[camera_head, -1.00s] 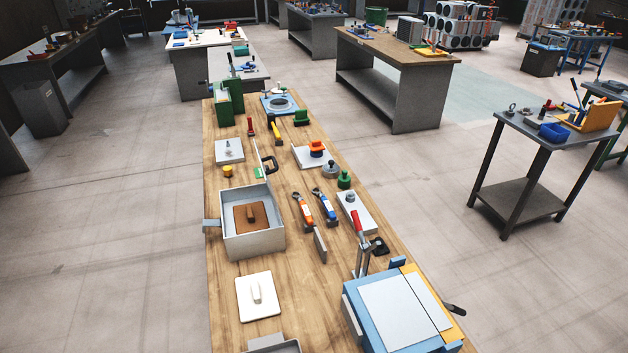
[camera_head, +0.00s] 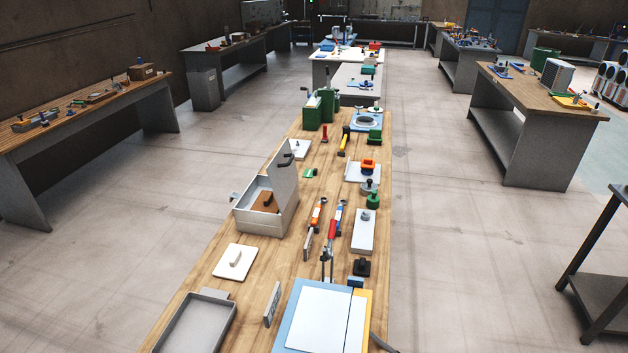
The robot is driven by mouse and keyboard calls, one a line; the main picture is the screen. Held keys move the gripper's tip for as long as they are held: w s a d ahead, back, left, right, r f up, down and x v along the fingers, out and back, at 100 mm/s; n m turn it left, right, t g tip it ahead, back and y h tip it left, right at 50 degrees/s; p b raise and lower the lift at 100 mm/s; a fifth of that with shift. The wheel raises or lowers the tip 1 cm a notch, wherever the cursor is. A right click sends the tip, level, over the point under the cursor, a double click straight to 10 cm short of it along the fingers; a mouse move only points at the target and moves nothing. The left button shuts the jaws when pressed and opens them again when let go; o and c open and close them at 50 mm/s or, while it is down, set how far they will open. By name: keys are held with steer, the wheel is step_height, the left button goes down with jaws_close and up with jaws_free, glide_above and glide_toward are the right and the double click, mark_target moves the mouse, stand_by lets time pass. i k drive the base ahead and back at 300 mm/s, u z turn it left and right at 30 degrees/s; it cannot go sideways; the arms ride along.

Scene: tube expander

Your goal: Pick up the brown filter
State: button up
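The brown filter (camera_head: 264,202) lies inside a light grey metal box (camera_head: 262,222) on the long wooden workbench. It is a brown block with a raised grip on top. The box's near wall hides part of the filter. My gripper is not in view.
A white plate with a handle (camera_head: 235,262) and a grey tray (camera_head: 195,325) lie nearer on the bench (camera_head: 225,300). A blue device with a white top (camera_head: 320,315), wrenches (camera_head: 317,213) and a grey block (camera_head: 363,230) are to the right. The floor left of the bench is clear.

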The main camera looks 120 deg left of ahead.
mark_target(266, 202)
steer(key=u, duration=1.25)
steer(key=k, duration=0.15)
steer(key=u, duration=2.95)
steer(key=k, duration=0.75)
steer(key=z, duration=0.2)
steer(key=i, duration=0.75)
steer(key=u, duration=0.05)
